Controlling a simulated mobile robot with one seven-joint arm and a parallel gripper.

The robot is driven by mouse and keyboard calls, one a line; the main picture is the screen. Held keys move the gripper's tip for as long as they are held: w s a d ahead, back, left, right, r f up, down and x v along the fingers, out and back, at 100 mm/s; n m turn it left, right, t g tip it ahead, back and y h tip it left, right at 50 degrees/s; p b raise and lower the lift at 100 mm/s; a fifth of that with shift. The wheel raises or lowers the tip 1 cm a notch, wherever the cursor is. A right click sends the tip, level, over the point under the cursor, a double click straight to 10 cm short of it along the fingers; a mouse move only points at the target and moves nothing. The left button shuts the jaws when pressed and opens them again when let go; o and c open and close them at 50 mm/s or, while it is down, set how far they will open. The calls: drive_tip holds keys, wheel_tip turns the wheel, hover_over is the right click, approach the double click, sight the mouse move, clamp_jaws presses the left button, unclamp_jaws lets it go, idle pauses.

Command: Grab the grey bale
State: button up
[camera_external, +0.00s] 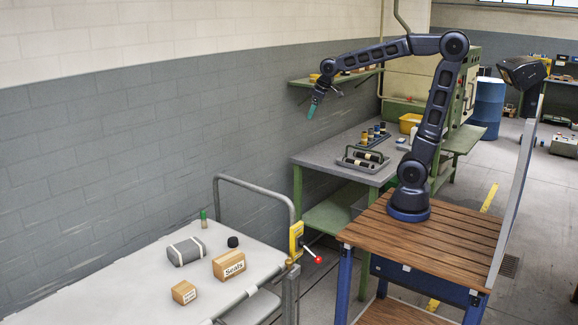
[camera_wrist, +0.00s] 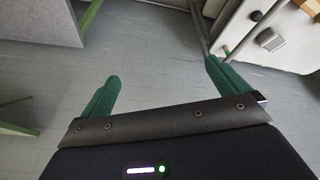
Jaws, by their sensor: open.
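The grey bale (camera_external: 186,251) is a dark grey block with pale straps. It lies on the white top of a cart (camera_external: 120,279) at the lower left of the external view. My gripper (camera_external: 313,108) hangs in the air, up and to the right of the bale and well apart from it. In the wrist view my gripper (camera_wrist: 161,68) has its green fingers spread with only floor between them.
Near the bale are a box marked "Seals" (camera_external: 229,265), a smaller box (camera_external: 184,292), a black piece (camera_external: 233,241) and a green-topped cylinder (camera_external: 204,219). The cart's rail (camera_external: 258,190) rises at its far end. A grey workbench (camera_external: 330,148) stands behind.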

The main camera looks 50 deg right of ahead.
drive_tip(key=w+a+f+n+y, duration=0.1)
drive_tip(key=w+a+f+n, duration=0.25)
drive_tip(key=w+a, duration=1.05)
drive_tip(key=n+g+y, duration=0.2)
drive_tip(key=n+g, duration=0.1)
drive_tip(key=n, duration=0.4)
hover_over(186, 245)
drive_tip(key=d, duration=0.3)
wheel_tip(186, 245, down, 31)
drive_tip(key=shift+d+f, duration=0.1)
drive_tip(key=shift+f, duration=0.05)
drive_tip(key=shift+a+f, duration=0.35)
drive_tip(key=shift+f, duration=0.2)
drive_tip(key=x, duration=0.4)
drive_tip(key=shift+s+a+f, duration=0.1)
drive_tip(key=shift+a+f, duration=0.1)
drive_tip(key=shift+f, duration=0.2)
drive_tip(key=shift+s+x, duration=0.15)
drive_tip(key=shift+x, duration=1.2)
drive_tip(key=shift+s+x, duration=0.15)
drive_tip(key=shift+x, duration=1.2)
drive_tip(key=c, duration=1.7)
